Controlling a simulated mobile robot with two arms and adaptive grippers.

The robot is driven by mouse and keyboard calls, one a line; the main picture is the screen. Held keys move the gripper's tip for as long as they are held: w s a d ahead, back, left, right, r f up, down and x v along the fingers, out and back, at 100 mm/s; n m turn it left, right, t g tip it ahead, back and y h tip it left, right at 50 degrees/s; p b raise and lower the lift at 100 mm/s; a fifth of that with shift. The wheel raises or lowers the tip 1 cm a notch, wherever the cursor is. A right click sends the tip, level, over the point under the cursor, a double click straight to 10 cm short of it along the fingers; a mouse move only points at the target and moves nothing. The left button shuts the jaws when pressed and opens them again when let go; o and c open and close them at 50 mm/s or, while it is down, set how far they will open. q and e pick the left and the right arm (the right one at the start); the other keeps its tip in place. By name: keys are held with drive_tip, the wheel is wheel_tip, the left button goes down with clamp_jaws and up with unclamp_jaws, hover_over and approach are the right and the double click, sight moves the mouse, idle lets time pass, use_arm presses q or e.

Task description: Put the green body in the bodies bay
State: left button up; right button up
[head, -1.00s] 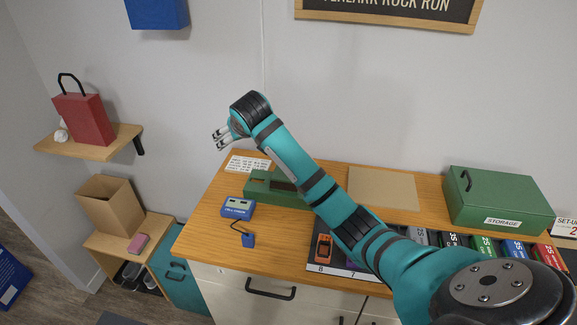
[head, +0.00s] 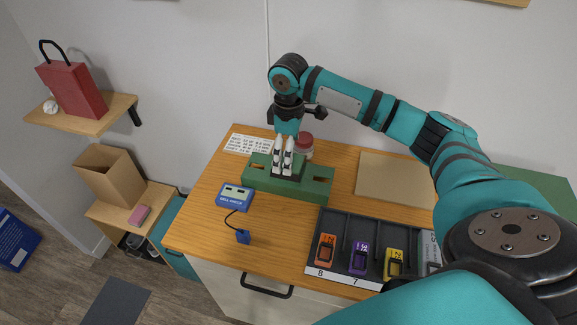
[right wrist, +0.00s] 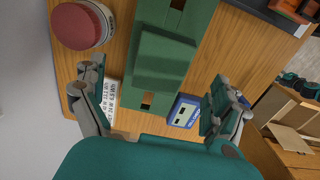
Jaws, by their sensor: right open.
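A long green piece (head: 318,188) with a notch near each end lies on the wooden table. The right wrist view (right wrist: 195,20) shows a raised green block (right wrist: 160,65) across its middle; I cannot tell if this block is the green body. My right gripper (head: 283,168) points down over the middle of it. In the right wrist view the open fingers (right wrist: 157,85) stand wide apart with nothing between them. A dark divided tray (head: 338,224) stands at the front right, but no bodies bay label is readable. My left gripper is not in view.
A red-lidded jar (head: 304,141) stands close behind the gripper. A blue cell checker (head: 235,194) with a cabled blue plug (head: 243,236) lies at left. The tray holds orange (head: 326,248), purple (head: 358,256) and yellow (head: 394,263) items. A tan board (head: 395,180) lies behind it.

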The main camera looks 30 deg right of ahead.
wheel_tip(320, 180, down, 3)
drive_tip(key=shift+w+d+r, duration=0.1)
drive_tip(key=shift+f+p, duration=0.35)
drive_tip(key=shift+f, duration=0.45)
wheel_tip(320, 180, down, 4)
drive_tip(key=shift+f+p, duration=0.15)
drive_tip(key=shift+p, duration=0.75)
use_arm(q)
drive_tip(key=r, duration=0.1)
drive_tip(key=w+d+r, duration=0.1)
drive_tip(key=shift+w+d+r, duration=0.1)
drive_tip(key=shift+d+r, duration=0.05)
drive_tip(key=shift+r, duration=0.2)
use_arm(e)
drive_tip(key=shift+c, duration=0.4)
drive_tip(key=c, duration=0.8)
